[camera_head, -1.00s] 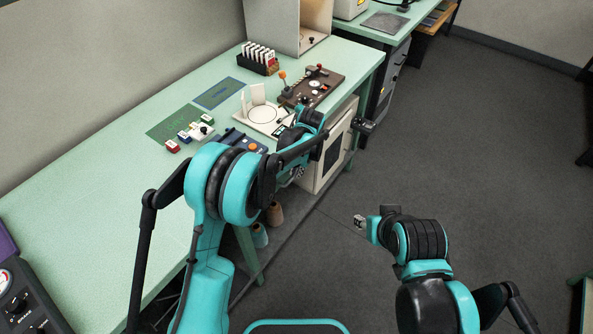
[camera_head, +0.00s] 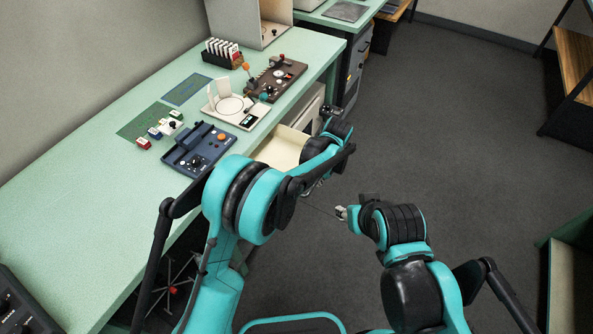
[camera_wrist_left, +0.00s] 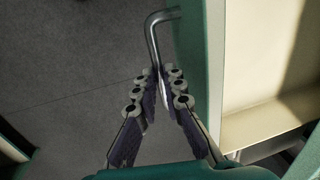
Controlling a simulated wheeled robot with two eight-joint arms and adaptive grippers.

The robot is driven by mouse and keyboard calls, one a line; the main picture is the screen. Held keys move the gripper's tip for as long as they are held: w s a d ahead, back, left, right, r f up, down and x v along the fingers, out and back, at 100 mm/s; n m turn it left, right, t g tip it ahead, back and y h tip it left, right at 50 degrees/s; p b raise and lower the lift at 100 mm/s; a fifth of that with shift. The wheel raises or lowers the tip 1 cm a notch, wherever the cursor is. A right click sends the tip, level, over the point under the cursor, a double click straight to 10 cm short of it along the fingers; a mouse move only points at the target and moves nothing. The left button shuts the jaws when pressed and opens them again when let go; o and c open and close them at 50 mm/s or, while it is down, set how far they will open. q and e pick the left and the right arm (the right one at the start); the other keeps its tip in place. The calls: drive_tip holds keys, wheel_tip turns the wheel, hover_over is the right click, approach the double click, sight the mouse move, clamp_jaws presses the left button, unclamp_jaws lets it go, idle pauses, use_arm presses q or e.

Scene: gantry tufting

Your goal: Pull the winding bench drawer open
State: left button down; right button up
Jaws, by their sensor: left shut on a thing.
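The winding bench drawer (camera_head: 282,148) stands pulled out from under the bench top, its cream inside showing. In the left wrist view its cream inside (camera_wrist_left: 258,60) lies at the right, behind the green drawer front (camera_wrist_left: 203,60). A bent metal bar handle (camera_wrist_left: 153,38) stands off that front. My left gripper (camera_wrist_left: 161,82) is shut on the handle, with its two fingers on either side of the bar. In the head view my left arm hides most of the drawer front and the handle. My right gripper (camera_head: 341,212) is apart from the bench, small and partly hidden.
The bench top (camera_head: 90,210) carries a blue device (camera_head: 200,150), a white plate fixture (camera_head: 232,107), a brown control panel (camera_head: 276,78) and a rack of white cards (camera_head: 222,52). Open dark floor (camera_head: 450,130) lies right of the bench. A shelf (camera_head: 575,70) stands at the far right.

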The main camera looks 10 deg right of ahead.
use_arm(q)
drive_tip(key=s+d, duration=0.5)
drive_tip(key=d, duration=0.2)
drive_tip(key=shift+s+d, duration=0.25)
drive_tip(key=c, duration=1.6)
unclamp_jaws()
wheel_tip(320, 180, up, 12)
drive_tip(key=s+d, duration=0.1)
drive_tip(key=shift+d, duration=0.4)
drive_tip(key=shift+a+f, duration=0.1)
